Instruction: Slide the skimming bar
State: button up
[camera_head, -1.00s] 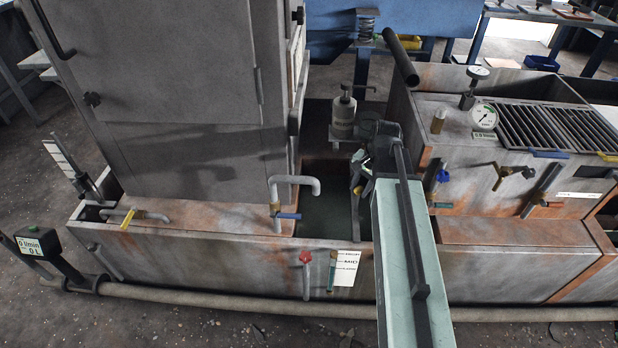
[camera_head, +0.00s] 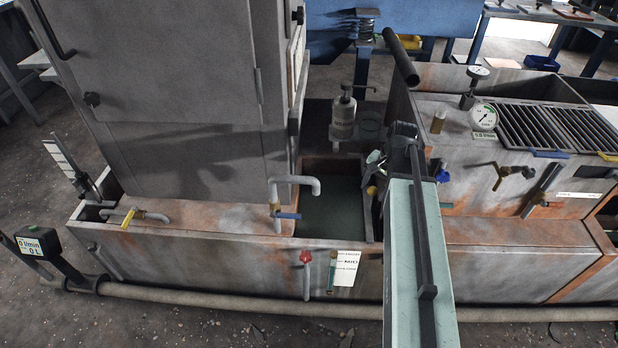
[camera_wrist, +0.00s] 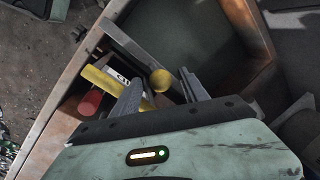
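The skimming bar looks to be the grey bar (camera_wrist: 128,44) along one edge of the tank of dark liquid (camera_wrist: 185,35) in the wrist view. A yellow ball knob (camera_wrist: 160,81) shows beside it; the knob also shows in the head view (camera_head: 371,190), left of my arm. My gripper (camera_wrist: 159,77) is open. Its two dark fingers stand apart, one on each side of the knob in the picture, with gaps visible. I cannot tell whether the fingers are level with the knob or above it. In the head view my arm hides most of the gripper.
The tank (camera_head: 332,215) lies left of my arm, beside a tall grey cabinet (camera_head: 185,90). A bent pipe (camera_head: 296,181) stands at its left and a grey bottle (camera_head: 343,115) behind. A yellow handle (camera_wrist: 98,80) and red cylinder (camera_wrist: 90,102) are near the left finger.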

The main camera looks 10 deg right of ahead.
jog(key=shift+r, duration=0.1)
jog(key=r+p, duration=0.6)
jog(key=shift+s+d, duration=0.3)
jog(key=shift+s, duration=0.1)
jog(key=shift+f, duration=0.15)
